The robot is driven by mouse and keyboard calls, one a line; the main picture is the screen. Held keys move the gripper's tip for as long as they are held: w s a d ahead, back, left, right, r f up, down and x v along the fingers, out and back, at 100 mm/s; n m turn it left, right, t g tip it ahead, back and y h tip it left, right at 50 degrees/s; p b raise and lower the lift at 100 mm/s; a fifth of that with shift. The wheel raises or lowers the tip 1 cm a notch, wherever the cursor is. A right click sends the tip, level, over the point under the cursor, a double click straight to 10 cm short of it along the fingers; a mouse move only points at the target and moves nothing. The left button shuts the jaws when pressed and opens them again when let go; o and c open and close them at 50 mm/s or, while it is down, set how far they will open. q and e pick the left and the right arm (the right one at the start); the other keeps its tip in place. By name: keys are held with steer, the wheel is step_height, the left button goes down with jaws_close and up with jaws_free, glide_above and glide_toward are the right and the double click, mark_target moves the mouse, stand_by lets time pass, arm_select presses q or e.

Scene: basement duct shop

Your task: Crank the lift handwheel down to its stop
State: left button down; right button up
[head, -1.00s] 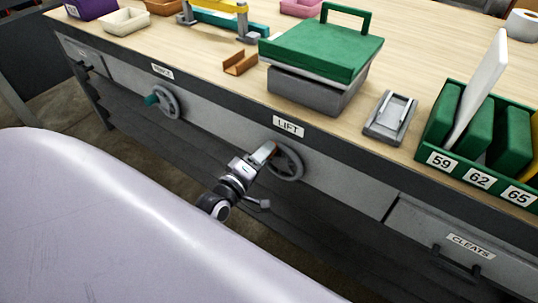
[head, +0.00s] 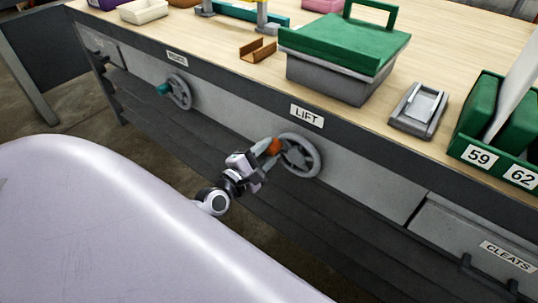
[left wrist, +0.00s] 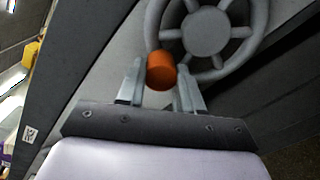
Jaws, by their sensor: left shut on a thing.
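The lift handwheel (head: 301,156) is a grey spoked wheel on the bench's front, under the white LIFT label (head: 307,116). Its orange crank knob (head: 274,147) is at the wheel's left side in the head view. My left gripper (head: 270,147) is shut on the knob, with a finger on either side of it. In the left wrist view the orange knob (left wrist: 161,71) sits between the two fingertips (left wrist: 160,80), in front of the wheel's rim (left wrist: 205,75). My right gripper is not in view.
A second handwheel (head: 180,92) with a teal knob is further left on the bench front. A CLEATS drawer (head: 470,255) is at the lower right. A green-lidded grey box (head: 345,50) and a green rack (head: 465,153) of numbered items stand on the bench top.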

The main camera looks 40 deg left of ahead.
arm_select(q)
steer(key=shift+a+f+n+b, duration=0.1)
steer(key=shift+f+n+b, duration=0.7)
steer(key=shift+n, duration=0.5)
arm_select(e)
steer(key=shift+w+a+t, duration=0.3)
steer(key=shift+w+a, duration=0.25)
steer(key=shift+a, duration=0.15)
arm_select(q)
steer(key=c, duration=0.7)
jaws_free()
steer(key=shift+c, duration=0.2)
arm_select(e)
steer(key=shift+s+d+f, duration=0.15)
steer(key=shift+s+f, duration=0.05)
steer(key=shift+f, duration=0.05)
arm_select(q)
steer(key=shift+s, duration=0.1)
steer(key=s, duration=0.7)
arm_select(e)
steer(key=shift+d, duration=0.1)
arm_select(q)
steer(key=shift+a, duration=0.1)
